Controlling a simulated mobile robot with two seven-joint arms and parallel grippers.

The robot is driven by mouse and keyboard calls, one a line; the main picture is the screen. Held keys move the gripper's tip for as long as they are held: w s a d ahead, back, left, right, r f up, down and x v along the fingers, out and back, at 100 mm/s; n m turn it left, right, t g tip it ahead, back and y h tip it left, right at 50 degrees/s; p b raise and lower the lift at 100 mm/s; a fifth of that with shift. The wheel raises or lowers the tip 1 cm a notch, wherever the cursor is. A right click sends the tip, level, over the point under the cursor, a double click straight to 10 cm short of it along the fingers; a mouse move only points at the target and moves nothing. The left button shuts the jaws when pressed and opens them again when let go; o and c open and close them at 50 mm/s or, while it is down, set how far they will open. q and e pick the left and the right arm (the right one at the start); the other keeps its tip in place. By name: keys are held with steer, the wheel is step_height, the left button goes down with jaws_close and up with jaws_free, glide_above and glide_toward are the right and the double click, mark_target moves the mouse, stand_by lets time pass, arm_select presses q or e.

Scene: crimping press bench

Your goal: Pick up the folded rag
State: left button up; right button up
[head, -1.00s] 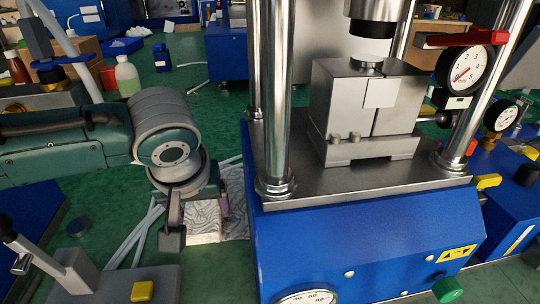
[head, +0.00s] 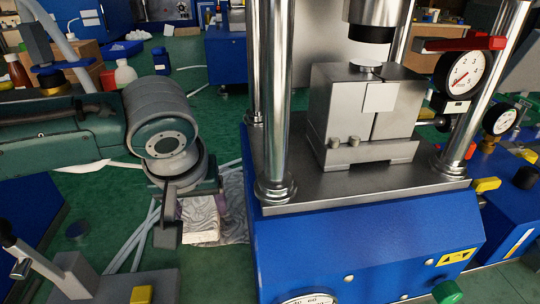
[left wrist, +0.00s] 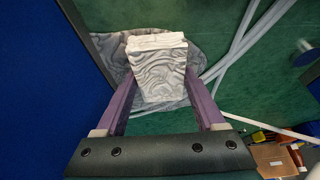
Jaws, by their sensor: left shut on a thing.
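The folded rag (head: 203,217) is a pale, grey-streaked block left of the blue press. In the left wrist view the rag (left wrist: 158,72) sits between the two purple fingers. My left gripper (head: 186,222) points down over it and is shut on it; the same gripper (left wrist: 158,88) shows its fingers touching both sides of the rag. The gripper hides part of the rag in the head view. My right gripper is not in view.
A blue crimping press (head: 370,245) with steel columns stands close to the right. A grey patterned cloth (head: 235,205) lies behind the rag, with white tubes (head: 140,240) to its left. A grey fixture with a yellow button (head: 141,294) is at front left.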

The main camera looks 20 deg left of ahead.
arm_select(q)
step_height(320, 180, up, 27)
steer(key=p, duration=0.7)
